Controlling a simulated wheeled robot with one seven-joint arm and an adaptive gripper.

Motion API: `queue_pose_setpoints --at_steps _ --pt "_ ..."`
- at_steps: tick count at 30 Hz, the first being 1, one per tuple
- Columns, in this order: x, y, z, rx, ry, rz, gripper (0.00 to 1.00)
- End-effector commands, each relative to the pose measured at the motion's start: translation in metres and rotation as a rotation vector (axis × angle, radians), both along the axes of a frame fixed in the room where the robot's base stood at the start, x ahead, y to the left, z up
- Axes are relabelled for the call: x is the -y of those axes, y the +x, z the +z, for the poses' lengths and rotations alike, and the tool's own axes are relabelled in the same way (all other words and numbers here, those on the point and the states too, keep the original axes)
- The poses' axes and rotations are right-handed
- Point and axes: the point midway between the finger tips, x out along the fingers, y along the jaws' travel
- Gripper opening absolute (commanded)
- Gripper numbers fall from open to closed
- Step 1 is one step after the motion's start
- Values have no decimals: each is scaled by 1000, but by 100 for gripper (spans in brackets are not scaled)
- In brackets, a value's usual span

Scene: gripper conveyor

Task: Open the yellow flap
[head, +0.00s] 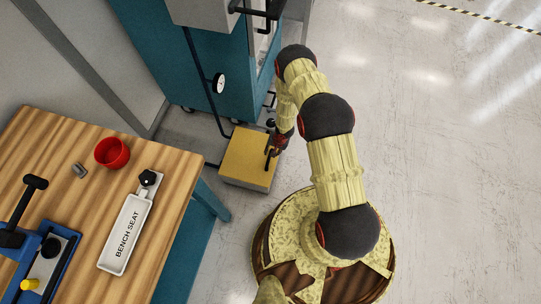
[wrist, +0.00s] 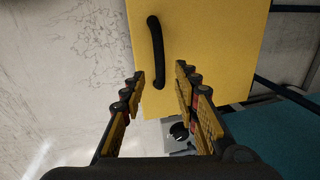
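The yellow flap (head: 247,158) is the top of a low box on the floor beside the teal machine. It lies flat and looks closed. A black bar handle (head: 268,158) stands on it near its right edge. In the wrist view the flap (wrist: 215,45) fills the upper middle, and the curved black handle (wrist: 156,50) shows near its left edge. My gripper (wrist: 160,85) is open, with its fingers on either side of the handle's lower end. In the head view my gripper (head: 276,143) is at the handle, partly hidden by my arm. Contact with the handle cannot be told.
A wooden bench (head: 85,185) stands at the left with a red cup (head: 112,152) and a white tray (head: 126,234) marked BENCH SEAT. The floor (head: 440,170) to the right is clear.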

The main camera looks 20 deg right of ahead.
Motion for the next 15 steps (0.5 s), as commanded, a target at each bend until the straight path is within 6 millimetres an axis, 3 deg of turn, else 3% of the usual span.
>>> queue_pose_setpoints --at_steps 1,6,15 --pt "-2 0 -13 -1 0 0 31" --pt "-5 4 -37 0 -1 3 31" --pt "-8 7 -53 0 -2 2 31"
